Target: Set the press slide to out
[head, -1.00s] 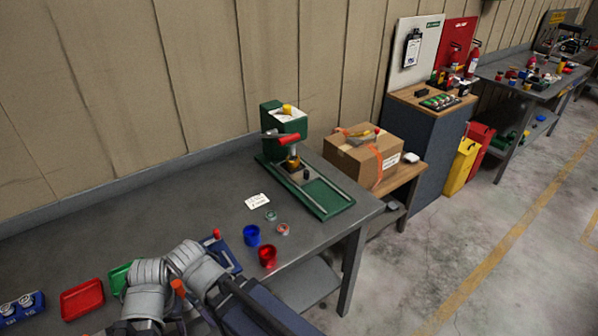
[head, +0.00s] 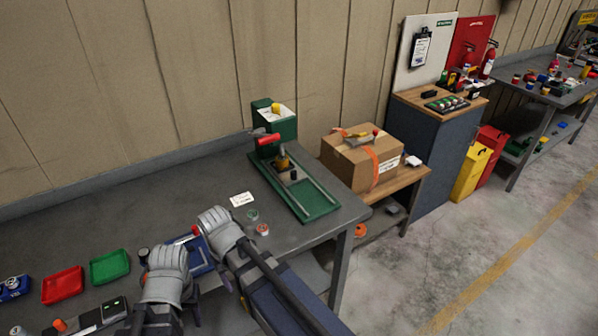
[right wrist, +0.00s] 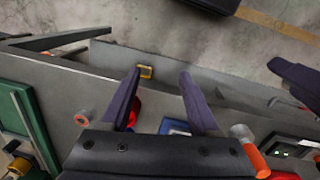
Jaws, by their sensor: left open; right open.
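The green press (head: 277,131) stands near the back wall, with a red lever handle (head: 269,140) and a brass-coloured ram. Its slide, with a dark knob (head: 293,174), sits at the column end of the green rails (head: 316,202). The front stretch of the rails is bare. My left gripper (head: 190,290) is low in the head view, mostly hidden by its arm, well short of the press. My right gripper (right wrist: 160,85) is open and empty over the table's front edge. A corner of the press base shows left in the right wrist view (right wrist: 22,120).
A small jar (head: 263,229) and a white card (head: 242,199) lie before the press. A red tray (head: 62,285) and a green tray (head: 110,267) lie at left. A red cup (right wrist: 134,112) shows beside a right finger. A cardboard box (head: 350,160) stands to the right.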

